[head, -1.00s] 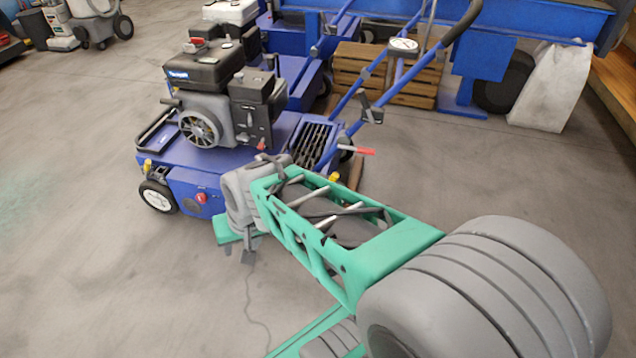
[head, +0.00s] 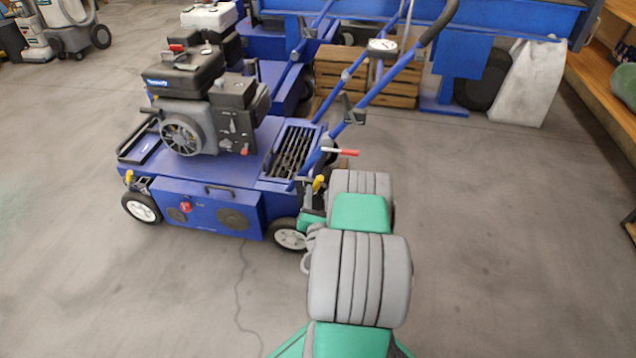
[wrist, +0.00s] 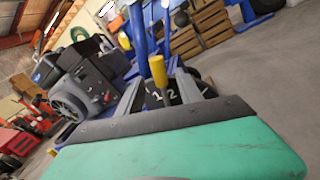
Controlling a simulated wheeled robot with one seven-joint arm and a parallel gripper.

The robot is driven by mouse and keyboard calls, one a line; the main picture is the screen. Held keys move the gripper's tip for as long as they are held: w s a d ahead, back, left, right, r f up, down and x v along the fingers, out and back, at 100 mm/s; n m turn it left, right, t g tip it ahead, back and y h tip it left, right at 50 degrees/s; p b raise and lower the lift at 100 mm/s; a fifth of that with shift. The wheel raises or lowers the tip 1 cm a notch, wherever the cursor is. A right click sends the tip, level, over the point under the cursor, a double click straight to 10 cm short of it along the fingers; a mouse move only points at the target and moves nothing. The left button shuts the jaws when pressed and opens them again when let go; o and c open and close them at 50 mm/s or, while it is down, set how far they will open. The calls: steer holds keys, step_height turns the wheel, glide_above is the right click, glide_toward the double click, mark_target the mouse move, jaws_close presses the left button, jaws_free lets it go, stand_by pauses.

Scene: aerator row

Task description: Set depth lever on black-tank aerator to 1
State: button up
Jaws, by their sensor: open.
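The black-tank aerator (head: 190,130) stands left of centre in the head view, blue with a black tank (head: 182,70) on its engine. A yellow-capped lever (head: 319,184) stands at its near rear corner. In the wrist view a yellow cap (wrist: 158,70) shows in front of a dark plate with white numerals 1 and 2 (wrist: 163,98). My gripper (wrist: 160,82) is open, its grey fingers either side of the cap in the picture; contact cannot be told. My arm mostly hides the gripper in the head view. The lever's exact setting is unclear.
A red-tipped lever (head: 341,152) sticks out above the yellow one, near the blue handlebar (head: 385,90). A white-tank aerator (head: 210,18) stands behind. Wooden crates (head: 340,75) and a white sack (head: 527,82) are at the back. The floor at right is clear.

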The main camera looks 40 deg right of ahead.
mark_target(317, 186)
steer(key=shift+p+x, duration=0.85)
steer(key=shift+x, duration=1.7)
jaws_close()
steer(key=shift+r, duration=0.1)
